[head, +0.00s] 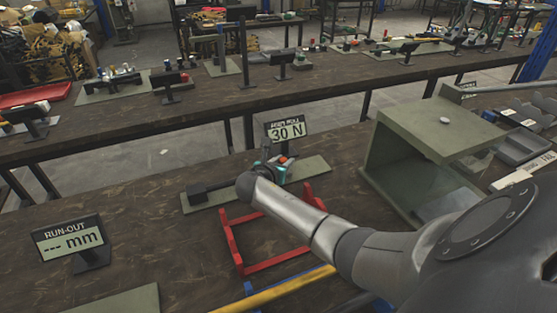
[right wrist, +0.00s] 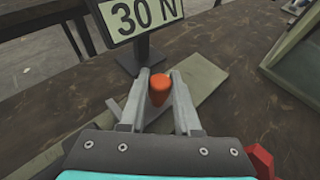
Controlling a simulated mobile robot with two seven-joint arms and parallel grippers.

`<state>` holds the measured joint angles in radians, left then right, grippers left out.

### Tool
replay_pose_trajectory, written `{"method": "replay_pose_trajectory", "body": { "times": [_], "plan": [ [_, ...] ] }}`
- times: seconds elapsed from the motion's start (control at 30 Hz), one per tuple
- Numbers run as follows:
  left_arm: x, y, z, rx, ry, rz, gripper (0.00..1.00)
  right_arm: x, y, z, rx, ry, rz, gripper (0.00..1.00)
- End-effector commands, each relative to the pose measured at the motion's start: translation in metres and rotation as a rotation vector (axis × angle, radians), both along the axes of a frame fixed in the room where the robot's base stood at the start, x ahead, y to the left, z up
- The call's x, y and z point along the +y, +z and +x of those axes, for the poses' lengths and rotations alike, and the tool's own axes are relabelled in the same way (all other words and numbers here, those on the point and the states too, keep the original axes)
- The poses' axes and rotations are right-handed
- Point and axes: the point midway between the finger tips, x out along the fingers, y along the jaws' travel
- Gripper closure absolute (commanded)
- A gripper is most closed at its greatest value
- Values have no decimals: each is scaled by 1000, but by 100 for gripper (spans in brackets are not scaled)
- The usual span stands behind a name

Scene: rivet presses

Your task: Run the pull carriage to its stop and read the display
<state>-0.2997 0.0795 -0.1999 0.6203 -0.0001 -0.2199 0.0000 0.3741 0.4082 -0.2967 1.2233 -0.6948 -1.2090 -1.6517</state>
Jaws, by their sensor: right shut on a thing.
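The display (head: 286,130) behind the pull rig reads 30 N; it also shows in the right wrist view (right wrist: 145,14). The rig's flat green base (head: 312,168) lies on the bench, with a dark block (head: 208,192) at its left end. My right gripper (head: 278,164) is over the base, in front of the display. In the right wrist view the gripper (right wrist: 160,95) is shut on an orange knob (right wrist: 160,88), between its two fingers. My right arm and gripper hide most of the pull carriage. My left gripper is out of view.
A RUN-OUT display (head: 72,243) showing dashes stands at the left. A red frame (head: 238,250) and a yellow bar (head: 285,292) lie near my right arm. A green open-sided housing (head: 405,150) stands to the right. Bare bench lies between the RUN-OUT display and the rig.

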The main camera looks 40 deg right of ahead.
Motion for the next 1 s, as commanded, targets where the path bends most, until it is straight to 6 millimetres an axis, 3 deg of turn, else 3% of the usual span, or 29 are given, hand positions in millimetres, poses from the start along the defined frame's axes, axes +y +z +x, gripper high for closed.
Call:
{"method": "replay_pose_trajectory", "body": {
  "times": [0.03, 0.23, 0.63, 0.67, 0.9, 1.0],
  "plan": [
    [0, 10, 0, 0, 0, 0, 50, -11, 4, -5, 8, -7, -7, 100],
    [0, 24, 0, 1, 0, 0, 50, -40, 3, -14, 5, -7, -5, 100],
    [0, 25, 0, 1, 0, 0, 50, -51, 2, -18, 3, -14, -9, 100],
    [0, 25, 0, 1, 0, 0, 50, -51, 2, -18, 4, -15, -9, 66],
    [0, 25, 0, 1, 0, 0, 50, -49, 1, -17, 4, -13, -6, 40],
    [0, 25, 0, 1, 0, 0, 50, -48, 1, -17, 3, -10, -5, 39]
  ]
}}
